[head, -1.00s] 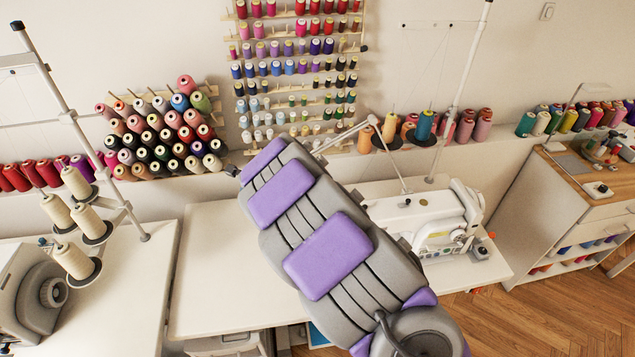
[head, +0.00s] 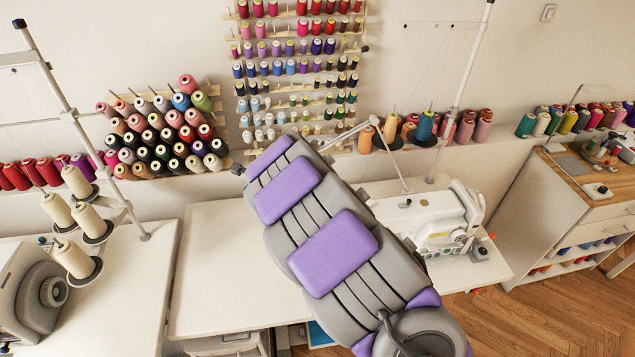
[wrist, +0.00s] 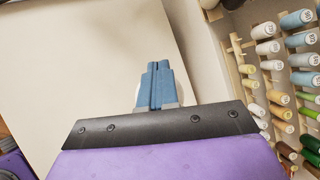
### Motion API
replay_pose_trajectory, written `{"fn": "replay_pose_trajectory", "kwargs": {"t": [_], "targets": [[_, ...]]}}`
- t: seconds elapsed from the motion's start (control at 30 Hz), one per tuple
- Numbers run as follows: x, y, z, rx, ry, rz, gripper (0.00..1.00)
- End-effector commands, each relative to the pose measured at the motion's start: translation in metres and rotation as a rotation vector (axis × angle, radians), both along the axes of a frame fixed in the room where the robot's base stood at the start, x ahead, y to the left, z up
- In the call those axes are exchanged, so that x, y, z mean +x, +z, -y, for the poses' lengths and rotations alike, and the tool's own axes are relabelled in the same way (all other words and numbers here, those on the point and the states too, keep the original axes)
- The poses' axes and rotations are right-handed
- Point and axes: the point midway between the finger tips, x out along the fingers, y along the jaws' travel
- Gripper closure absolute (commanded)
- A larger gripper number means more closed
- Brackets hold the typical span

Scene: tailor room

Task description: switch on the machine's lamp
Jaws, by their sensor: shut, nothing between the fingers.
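The white sewing machine (head: 440,222) stands on the white table, partly behind my arm. A thin jointed pale arm (head: 345,134), which looks like the machine's lamp arm, rises behind the machine, bends at an elbow and runs down left behind my arm. Its head is hidden in the head view, and no switch can be made out. In the wrist view my gripper (wrist: 157,86) shows as two blue fingers pressed together, with nothing between them. A pale rounded edge shows just behind the fingers; I cannot tell whether it is the lamp head or whether they touch.
A thread rack (head: 295,75) hangs on the wall behind my arm; it also shows at the right of the wrist view (wrist: 262,92). A thread stand (head: 95,130) and another machine (head: 30,295) are at left. The white table (head: 215,270) is bare left of my arm.

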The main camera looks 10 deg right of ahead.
Motion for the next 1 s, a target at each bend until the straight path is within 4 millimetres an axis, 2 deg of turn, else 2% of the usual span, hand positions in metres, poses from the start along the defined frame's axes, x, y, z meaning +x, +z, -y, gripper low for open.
{"fn": "replay_pose_trajectory", "kwargs": {"t": [0.17,0.5,1.0], "targets": [[0.000,0.000,0.001,0.000,-0.002,0.000,1.00],[-0.001,-0.006,-0.013,-0.009,0.001,0.000,1.00],[-0.001,-0.010,-0.015,-0.004,-0.002,0.000,1.00]]}}
